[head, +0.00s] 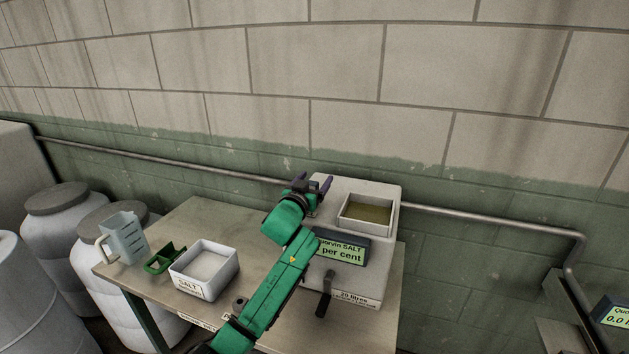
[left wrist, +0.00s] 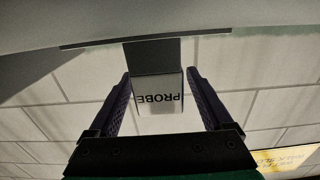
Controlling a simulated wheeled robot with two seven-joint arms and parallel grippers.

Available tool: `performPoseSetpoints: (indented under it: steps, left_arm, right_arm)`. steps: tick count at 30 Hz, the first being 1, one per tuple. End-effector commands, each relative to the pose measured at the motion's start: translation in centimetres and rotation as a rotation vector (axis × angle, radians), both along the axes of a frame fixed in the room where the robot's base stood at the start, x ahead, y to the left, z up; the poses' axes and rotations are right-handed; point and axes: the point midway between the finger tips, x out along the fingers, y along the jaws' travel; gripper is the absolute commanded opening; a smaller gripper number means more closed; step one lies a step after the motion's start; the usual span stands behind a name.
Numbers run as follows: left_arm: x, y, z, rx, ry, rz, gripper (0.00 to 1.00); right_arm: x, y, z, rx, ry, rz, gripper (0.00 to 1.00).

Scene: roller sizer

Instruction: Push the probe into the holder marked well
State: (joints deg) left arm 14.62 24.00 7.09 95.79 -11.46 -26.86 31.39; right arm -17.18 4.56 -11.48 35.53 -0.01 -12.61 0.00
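The white probe block (left wrist: 160,94), lettered PROBE upside down, shows between the two dark purple fingers of my left gripper (left wrist: 158,72) in the left wrist view. The fingertips lie close to its sides; I cannot tell whether they touch. A dark piece (left wrist: 151,57) adjoins the probe at the fingertips. In the head view my left gripper (head: 314,183) is above the back left of the pale machine box (head: 375,190), fingers apart, and the probe cannot be made out. No holder marking WELL is readable. My right gripper is not in view.
The box carries an open tray (head: 368,228) of brownish liquid and a salt display (head: 341,249). A salt tub (head: 188,289), green scoop (head: 157,262) and clear jug (head: 121,240) stand left on the table (head: 190,218). A pipe (head: 470,221) runs along the wall.

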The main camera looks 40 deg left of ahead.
Motion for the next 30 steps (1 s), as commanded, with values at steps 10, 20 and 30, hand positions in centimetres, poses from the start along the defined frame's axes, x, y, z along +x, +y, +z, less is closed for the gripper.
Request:
performPoseSetpoints:
  steps: [10, 20, 30]
  left_arm:
    - [-1.1, -0.4, -0.2, 0.001, -0.001, -0.002, 0.84]
    - [-8.1, -2.9, -0.5, 0.0, 0.001, -0.001, 0.84]
    - [-13.7, -4.8, -0.2, 0.001, 0.001, 0.0, 0.84]
  right_arm:
    - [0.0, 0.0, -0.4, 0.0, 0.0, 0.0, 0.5]
    - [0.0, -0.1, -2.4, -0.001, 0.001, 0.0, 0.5]
    - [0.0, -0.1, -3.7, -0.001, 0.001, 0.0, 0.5]
